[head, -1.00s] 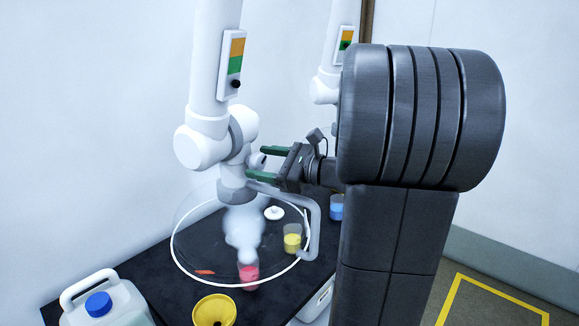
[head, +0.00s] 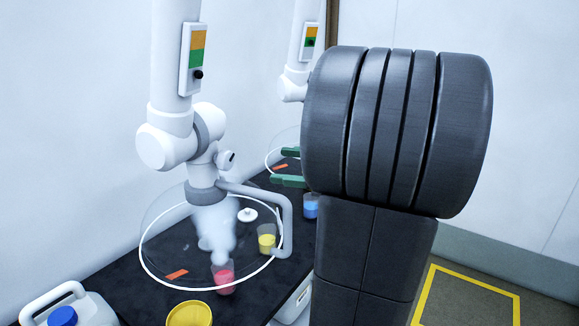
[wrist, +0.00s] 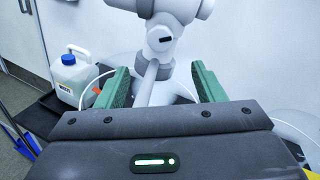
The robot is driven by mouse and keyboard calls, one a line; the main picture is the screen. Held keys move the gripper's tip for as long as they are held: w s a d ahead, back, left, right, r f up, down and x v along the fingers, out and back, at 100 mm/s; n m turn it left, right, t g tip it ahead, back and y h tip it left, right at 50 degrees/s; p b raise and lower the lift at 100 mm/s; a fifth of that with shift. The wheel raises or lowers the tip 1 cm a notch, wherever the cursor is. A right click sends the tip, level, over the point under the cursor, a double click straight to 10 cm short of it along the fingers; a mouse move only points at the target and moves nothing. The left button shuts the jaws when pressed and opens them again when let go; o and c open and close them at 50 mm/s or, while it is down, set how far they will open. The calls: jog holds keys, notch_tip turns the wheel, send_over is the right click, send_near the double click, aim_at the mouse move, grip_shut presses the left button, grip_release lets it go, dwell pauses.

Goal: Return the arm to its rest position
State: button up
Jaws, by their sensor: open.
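My gripper (head: 290,167) shows in the head view only as two green fingertips, just left of my large dark arm link, which hides the rest of it. In the wrist view my gripper (wrist: 160,85) has its two green fingers wide apart with nothing held between them. Beyond the fingers stands the white jointed extraction arm (wrist: 164,40). In the head view this extraction arm (head: 168,140) hangs over the bench to the left of my gripper, with a clear gap between them.
Under the clear hood (head: 160,275) are a smoking pink beaker (head: 223,278), a yellow beaker (head: 266,240) and a white lid (head: 247,215). A blue beaker (head: 311,207) stands near my arm. A yellow funnel (head: 189,314) and a white jug (head: 85,310) are in front. Yellow floor tape (head: 472,272) lies right.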

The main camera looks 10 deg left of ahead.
aim_at(230, 160)
jog(key=a, duration=0.4)
jog(key=a+p, duration=0.1)
jog(key=a, duration=0.4)
jog(key=w+a+p, duration=0.1)
jog(key=a, duration=0.3)
jog(key=shift+a+f, duration=0.3)
jog(key=shift+a, duration=0.1)
jog(key=shift+d, duration=0.1)
